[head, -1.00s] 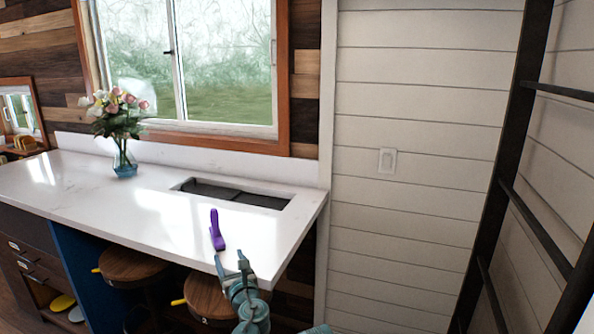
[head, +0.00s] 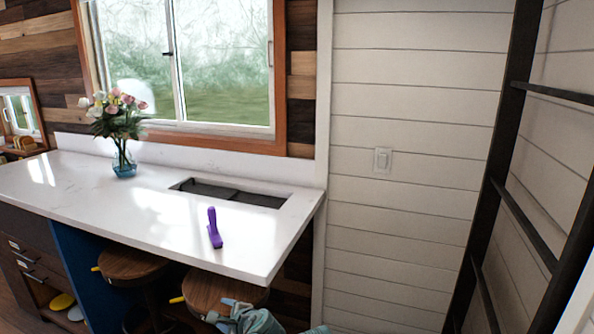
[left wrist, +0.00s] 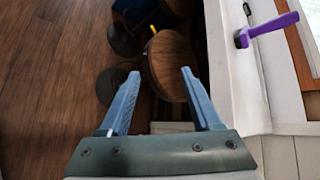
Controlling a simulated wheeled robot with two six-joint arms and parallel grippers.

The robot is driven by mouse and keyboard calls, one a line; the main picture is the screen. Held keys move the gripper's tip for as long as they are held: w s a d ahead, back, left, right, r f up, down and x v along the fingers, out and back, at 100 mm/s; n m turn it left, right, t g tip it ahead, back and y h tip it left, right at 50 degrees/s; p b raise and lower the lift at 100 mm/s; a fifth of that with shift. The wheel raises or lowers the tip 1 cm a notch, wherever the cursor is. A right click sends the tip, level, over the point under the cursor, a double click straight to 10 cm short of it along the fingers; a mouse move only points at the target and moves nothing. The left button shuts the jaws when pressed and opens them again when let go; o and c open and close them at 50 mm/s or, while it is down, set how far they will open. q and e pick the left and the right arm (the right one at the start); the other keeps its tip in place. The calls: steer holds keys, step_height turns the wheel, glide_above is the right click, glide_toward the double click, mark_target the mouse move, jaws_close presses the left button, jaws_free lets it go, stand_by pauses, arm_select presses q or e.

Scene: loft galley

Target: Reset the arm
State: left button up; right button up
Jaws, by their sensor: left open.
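My left gripper (left wrist: 160,100) is open and empty in the left wrist view, its two blue-grey fingers spread above the floor and a stool. A purple object with a handle (head: 214,228) lies on the white counter (head: 95,200) near the front edge. It also shows in the left wrist view (left wrist: 268,28), apart from the gripper. My right gripper is not in view.
Wooden stools (head: 210,292) stand under the counter. A vase of flowers (head: 122,160) and a recessed sink (head: 230,193) are further back on the counter. A dark ladder (head: 500,180) stands at the right.

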arm_select(q)
steer(key=s+d+f+n+g+h, duration=0.3)
steer(key=s+d+f+n+g, duration=0.1)
steer(key=s, duration=0.5)
steer(key=s+d+f+n+g+h, duration=0.3)
steer(key=s+d+f+n+g, duration=0.2)
steer(key=s+d+n, duration=0.3)
steer(key=shift+s+d+f+h, duration=0.3)
steer(key=shift+s+d+f, duration=0.1)
steer(key=shift+s+f, duration=0.35)
steer(key=shift+c, duration=0.3)
